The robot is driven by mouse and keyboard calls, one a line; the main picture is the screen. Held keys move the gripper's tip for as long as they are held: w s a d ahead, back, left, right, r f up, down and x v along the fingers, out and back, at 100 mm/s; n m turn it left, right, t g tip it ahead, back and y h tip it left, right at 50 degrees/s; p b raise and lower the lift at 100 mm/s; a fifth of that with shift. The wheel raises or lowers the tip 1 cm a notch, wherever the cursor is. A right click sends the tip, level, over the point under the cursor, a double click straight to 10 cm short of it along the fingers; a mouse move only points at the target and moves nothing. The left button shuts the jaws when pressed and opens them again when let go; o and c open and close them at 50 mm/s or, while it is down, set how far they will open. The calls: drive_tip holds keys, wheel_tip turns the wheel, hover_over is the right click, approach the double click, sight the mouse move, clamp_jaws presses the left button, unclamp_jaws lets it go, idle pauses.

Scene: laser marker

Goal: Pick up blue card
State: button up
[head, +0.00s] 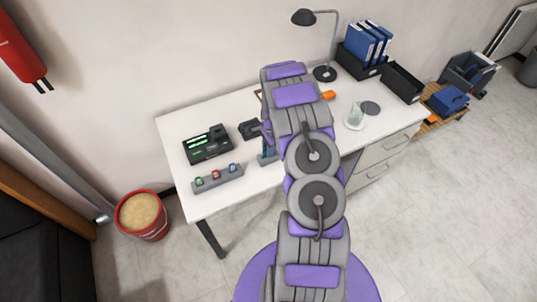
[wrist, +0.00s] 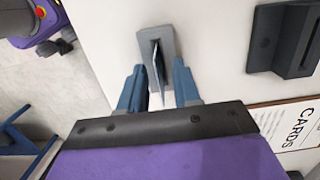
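A thin card (wrist: 158,75) stands nearly edge-on in the slot of a small grey holder (wrist: 168,37) in the wrist view. Its face colour is hard to tell from this angle. My gripper (wrist: 158,68) is open, with one blue finger on each side of the card and a gap to it on both sides. In the head view my arm hides most of the gripper, and only a bit of blue (head: 268,148) shows at the arm's left edge. The card cannot be made out there.
A dark slotted block (wrist: 283,38) and a CARDS sign (wrist: 290,125) lie to the right. On the white desk (head: 180,122) are a device with green displays (head: 207,145), a grey rack with coloured pieces (head: 217,179), a lamp (head: 325,73) and a glass (head: 355,115).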

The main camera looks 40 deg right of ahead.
drive_tip(key=shift+a+f, duration=0.2)
drive_tip(key=shift+f, duration=0.75)
drive_tip(key=shift+d, duration=0.15)
drive_tip(key=shift+d, duration=0.15)
drive_tip(key=shift+c, duration=1.3)
clamp_jaws()
